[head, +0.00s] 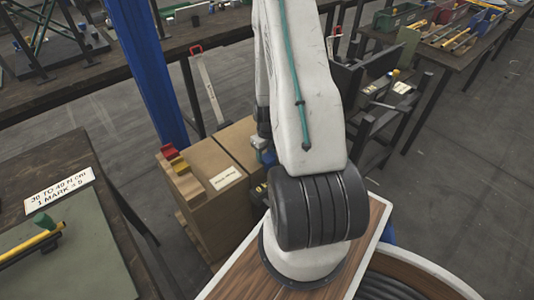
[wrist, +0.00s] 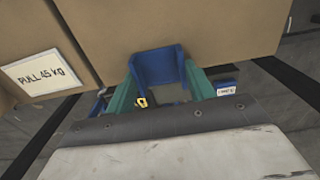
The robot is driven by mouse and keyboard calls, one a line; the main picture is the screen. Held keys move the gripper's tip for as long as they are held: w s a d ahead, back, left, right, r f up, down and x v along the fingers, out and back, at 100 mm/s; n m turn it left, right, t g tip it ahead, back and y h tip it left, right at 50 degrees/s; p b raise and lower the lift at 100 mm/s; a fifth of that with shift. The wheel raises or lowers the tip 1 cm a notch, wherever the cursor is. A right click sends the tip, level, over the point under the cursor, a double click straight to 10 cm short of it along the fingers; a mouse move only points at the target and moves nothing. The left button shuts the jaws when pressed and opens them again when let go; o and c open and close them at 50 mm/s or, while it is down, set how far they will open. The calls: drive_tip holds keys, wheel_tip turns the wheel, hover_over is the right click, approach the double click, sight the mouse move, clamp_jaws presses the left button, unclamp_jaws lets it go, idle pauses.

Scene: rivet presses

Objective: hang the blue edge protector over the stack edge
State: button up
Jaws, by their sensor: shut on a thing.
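The blue edge protector (wrist: 157,66) is an angled piece with a broad face and raised sides, held between the green fingers of my gripper (wrist: 160,76) in the wrist view. In the head view, a small part of the protector (head: 267,158) shows beside my arm, at the right side of the stack. The stack (head: 205,185) is of brown cardboard boxes; its cardboard (wrist: 210,30) fills the top of the wrist view. The protector overlaps the cardboard's lower border there. I cannot tell whether it touches the edge. My arm hides most of the gripper in the head view.
Red (head: 168,151), yellow and tan protectors sit along the stack's left edge. A white label (head: 226,177) is on the boxes. A blue post (head: 148,70) stands behind the stack. A workbench (head: 60,220) is at left, and a dark rack (head: 375,110) at right.

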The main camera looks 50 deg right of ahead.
drive_tip(key=o, duration=1.1)
drive_tip(key=shift+c, duration=0.2)
wheel_tip(320, 180, up, 8)
drive_tip(key=shift+f, duration=0.1)
